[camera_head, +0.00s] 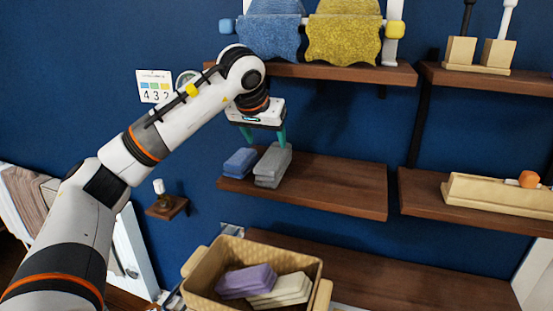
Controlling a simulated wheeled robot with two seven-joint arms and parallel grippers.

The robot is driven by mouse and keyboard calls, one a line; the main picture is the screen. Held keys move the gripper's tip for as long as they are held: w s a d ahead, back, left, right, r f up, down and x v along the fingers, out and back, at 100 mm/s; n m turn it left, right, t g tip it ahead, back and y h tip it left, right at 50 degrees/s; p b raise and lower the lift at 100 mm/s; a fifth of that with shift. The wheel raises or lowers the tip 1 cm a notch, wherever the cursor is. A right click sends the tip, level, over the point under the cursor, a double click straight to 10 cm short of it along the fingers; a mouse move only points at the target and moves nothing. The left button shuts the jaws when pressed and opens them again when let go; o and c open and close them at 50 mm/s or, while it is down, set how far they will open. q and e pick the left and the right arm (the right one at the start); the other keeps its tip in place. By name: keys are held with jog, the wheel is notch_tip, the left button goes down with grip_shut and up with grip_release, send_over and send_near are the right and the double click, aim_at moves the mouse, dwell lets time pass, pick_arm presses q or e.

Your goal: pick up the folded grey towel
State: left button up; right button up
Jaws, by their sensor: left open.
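The folded grey towel (272,167) lies on the middle wooden shelf (335,186), toward its left end. A folded blue towel (239,163) lies just left of it on the same shelf. My left gripper (266,137) points down over the two towels with its teal fingers apart, and it is empty. Its right finger is at the top back end of the grey towel; I cannot tell whether they touch. My right gripper is not in view.
A wicker basket (205,258) below holds purple and cream towels. The middle shelf is clear right of the grey towel.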

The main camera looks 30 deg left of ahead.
aim_at(273, 155)
pick_arm(q)
jog(key=x, duration=0.4)
jog(key=shift+w+f+p, duration=0.1)
jog(key=shift+w+p, duration=0.05)
jog(key=shift+p, duration=0.2)
jog(key=shift+w+a+f, duration=0.1)
jog(key=shift+w+f, duration=0.15)
jog(key=shift+f, duration=0.05)
jog(key=shift+w+f+p, duration=0.4)
jog(key=shift+f+p, duration=0.15)
jog(key=p+x, duration=0.1)
jog(key=x, duration=0.2)
jog(key=shift+w+f, duration=0.1)
jog(key=shift+w, duration=0.05)
jog(key=shift+w+a+f, duration=0.1)
jog(key=shift+f, duration=0.1)
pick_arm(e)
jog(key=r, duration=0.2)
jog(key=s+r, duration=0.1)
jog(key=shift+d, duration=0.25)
pick_arm(q)
jog(key=shift+r, duration=0.1)
jog(key=c, duration=0.8)
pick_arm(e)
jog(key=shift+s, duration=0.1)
